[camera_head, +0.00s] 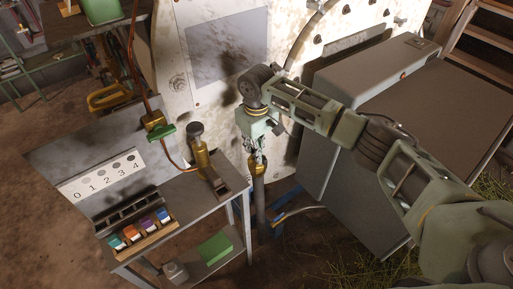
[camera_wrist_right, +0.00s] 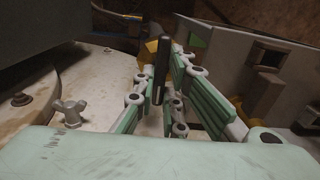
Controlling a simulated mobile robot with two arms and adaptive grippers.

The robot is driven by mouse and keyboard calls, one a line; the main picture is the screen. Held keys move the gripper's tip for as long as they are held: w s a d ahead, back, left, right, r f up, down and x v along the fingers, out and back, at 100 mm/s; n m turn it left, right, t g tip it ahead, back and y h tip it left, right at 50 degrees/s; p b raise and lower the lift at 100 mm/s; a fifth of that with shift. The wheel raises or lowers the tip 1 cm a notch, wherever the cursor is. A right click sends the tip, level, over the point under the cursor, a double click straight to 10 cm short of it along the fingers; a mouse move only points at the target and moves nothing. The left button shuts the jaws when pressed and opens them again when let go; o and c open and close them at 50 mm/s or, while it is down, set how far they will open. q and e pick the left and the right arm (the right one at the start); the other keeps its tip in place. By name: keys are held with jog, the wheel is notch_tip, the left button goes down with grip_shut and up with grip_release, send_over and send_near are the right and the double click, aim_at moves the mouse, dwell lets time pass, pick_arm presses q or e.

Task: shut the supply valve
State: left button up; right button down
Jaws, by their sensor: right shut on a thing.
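The supply valve appears to be the brass-coloured fitting (camera_head: 257,168) at the top of a dark upright pipe, to the right of the small table. My right gripper (camera_head: 255,150) reaches down to it from above and covers its upper part. In the right wrist view, a dark upright bar (camera_wrist_right: 161,62), seemingly the valve's handle, stands between the green and grey fingers of my right gripper (camera_wrist_right: 165,88). The fingers are shut on this bar. A bit of yellow shows behind it. How far the valve is turned cannot be told. My left gripper is not in view.
A small grey table (camera_head: 213,205) left of the pipe carries a brass device (camera_head: 203,160), a rack of coloured-capped bottles and a card with numbers. A stained white panel (camera_head: 205,97) stands behind. A large grey box (camera_head: 345,130) stands close on the right.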

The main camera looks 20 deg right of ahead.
jog(key=shift+r+n+p, duration=0.2)
jog(key=shift+n+p, duration=0.5)
jog(key=shift+p, duration=0.05)
jog(key=shift+n+p, duration=0.95)
jog(key=shift+n, duration=0.25)
jog(key=n+p, duration=0.2)
jog(key=n, duration=0.2)
jog(key=shift+s+a+n, duration=0.1)
jog(key=shift+n, duration=0.2)
jog(key=n+p, duration=0.1)
jog(key=n, duration=0.3)
jog(key=shift+f, duration=0.1)
jog(key=n, duration=0.5)
jog(key=shift+s+n+p, duration=0.1)
jog(key=shift+n+p, duration=0.2)
jog(key=shift+p, duration=0.05)
jog(key=c, duration=1.8)
grip_release()
jog(key=shift+s, duration=0.1)
